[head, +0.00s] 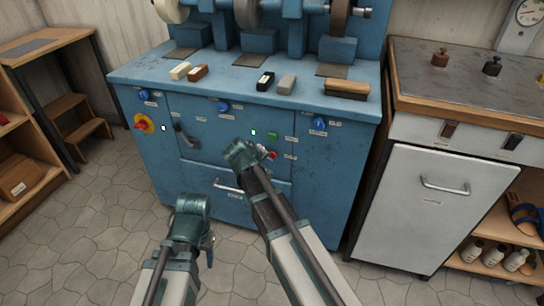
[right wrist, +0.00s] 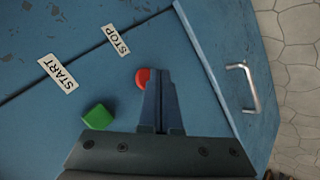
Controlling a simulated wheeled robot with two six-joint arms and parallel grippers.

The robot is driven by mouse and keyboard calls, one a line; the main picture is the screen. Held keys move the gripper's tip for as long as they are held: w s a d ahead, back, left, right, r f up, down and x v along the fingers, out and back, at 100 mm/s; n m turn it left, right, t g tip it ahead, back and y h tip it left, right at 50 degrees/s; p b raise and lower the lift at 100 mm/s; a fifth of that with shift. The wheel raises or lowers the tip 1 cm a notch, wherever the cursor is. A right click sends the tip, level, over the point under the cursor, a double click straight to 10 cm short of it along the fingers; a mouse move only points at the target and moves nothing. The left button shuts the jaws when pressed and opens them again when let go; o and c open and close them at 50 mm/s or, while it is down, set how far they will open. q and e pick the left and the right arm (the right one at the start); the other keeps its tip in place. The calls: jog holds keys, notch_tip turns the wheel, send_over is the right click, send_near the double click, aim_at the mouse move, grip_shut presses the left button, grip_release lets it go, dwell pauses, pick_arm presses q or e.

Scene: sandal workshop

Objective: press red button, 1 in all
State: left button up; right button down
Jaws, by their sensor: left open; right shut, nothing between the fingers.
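The red button (right wrist: 142,77) sits on the blue cabinet front beside the STOP label in the right wrist view. In the head view the red button (head: 272,155) shows just right of my right gripper (head: 248,150). My right gripper (right wrist: 160,75) is shut and empty. Its fingertips lie right beside the red button and cover part of its edge in the right wrist view; I cannot tell whether they touch it. My left gripper (head: 209,243) is open, low in front of the cabinet and away from the buttons.
A green button (right wrist: 97,117) by the START label (right wrist: 58,73) is close to the red one. A red knob on a yellow plate (head: 143,123) is at the cabinet's left. A handle (right wrist: 243,88) sticks out nearby. A white cabinet (head: 415,205) stands at right.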

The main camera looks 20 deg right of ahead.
jog(key=shift+w+d, duration=0.2)
jog(key=shift+w, duration=0.1)
jog(key=shift+w+d, duration=0.25)
jog(key=shift+w, duration=0.1)
dwell(0.8)
jog(key=shift+s+a, duration=0.5)
jog(key=shift+s, duration=0.2)
jog(key=shift+s, duration=0.1)
jog(key=s+a, duration=0.1)
jog(key=s, duration=0.1)
jog(key=s+a, duration=0.1)
jog(key=s, duration=0.1)
jog(key=shift+a, duration=0.4)
dwell(0.8)
